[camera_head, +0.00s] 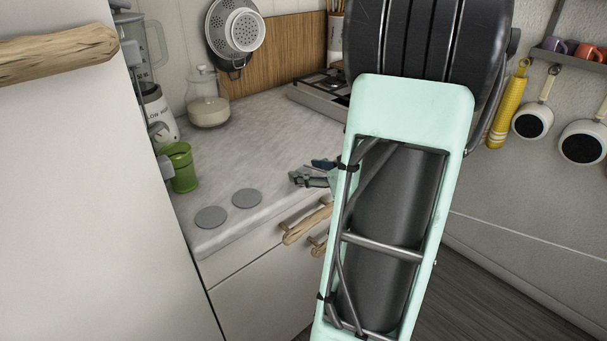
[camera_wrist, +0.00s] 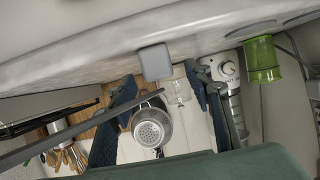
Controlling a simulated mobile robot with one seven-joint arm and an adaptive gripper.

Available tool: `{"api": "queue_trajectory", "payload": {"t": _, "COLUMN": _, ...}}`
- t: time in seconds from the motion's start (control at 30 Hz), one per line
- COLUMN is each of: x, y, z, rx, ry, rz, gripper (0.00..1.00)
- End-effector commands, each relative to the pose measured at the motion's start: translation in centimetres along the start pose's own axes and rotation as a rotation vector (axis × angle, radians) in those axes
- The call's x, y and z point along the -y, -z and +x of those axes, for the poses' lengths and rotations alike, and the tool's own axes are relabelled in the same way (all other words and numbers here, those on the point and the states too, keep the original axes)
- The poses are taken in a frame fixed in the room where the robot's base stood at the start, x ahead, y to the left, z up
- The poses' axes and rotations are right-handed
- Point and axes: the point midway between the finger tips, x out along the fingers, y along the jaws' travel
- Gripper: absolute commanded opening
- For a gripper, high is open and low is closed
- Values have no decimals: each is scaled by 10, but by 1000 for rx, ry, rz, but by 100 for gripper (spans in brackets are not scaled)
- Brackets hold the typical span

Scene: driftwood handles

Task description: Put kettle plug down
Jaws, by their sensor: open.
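A small light-grey square block (camera_wrist: 155,62), which looks like the kettle plug, shows in the wrist view against the pale countertop (camera_wrist: 90,62). My gripper (camera_wrist: 163,88) is open, with one dark finger on each side and the block just beyond the gap between the tips. I cannot tell whether either finger touches it. In the head view my gripper (camera_head: 308,178) is low over the counter (camera_head: 260,140), near its front edge. I cannot clearly make out the plug there, as it is small beside the fingers. My arm hides part of the counter.
A green cup (camera_head: 181,167) and a blender (camera_head: 153,100) stand at the left. Two grey discs (camera_head: 246,198) lie near the front edge. A glass jar (camera_head: 208,100) and a stove (camera_head: 322,88) are behind. Driftwood handles (camera_head: 306,226) stick out below the counter. The counter's middle is clear.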

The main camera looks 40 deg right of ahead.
Motion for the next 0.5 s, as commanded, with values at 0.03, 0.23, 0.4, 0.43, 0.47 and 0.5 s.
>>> {"api": "queue_trajectory", "payload": {"t": 0.03, "x": 0, "y": 1, "z": 8, "rx": 1, "ry": 2, "rz": 1, "gripper": 46}}
{"api": "queue_trajectory", "payload": {"t": 0.23, "x": 0, "y": 0, "z": 23, "rx": 0, "ry": 0, "rz": 0, "gripper": 46}}
{"api": "queue_trajectory", "payload": {"t": 0.4, "x": 0, "y": 0, "z": 23, "rx": -1, "ry": -1, "rz": 0, "gripper": 46}}
{"api": "queue_trajectory", "payload": {"t": 0.43, "x": 0, "y": 0, "z": 23, "rx": -1, "ry": -1, "rz": 0, "gripper": 46}}
{"api": "queue_trajectory", "payload": {"t": 0.47, "x": 0, "y": 0, "z": 23, "rx": 0, "ry": -1, "rz": 0, "gripper": 43}}
{"api": "queue_trajectory", "payload": {"t": 0.5, "x": 0, "y": 0, "z": 23, "rx": 0, "ry": -1, "rz": 0, "gripper": 39}}
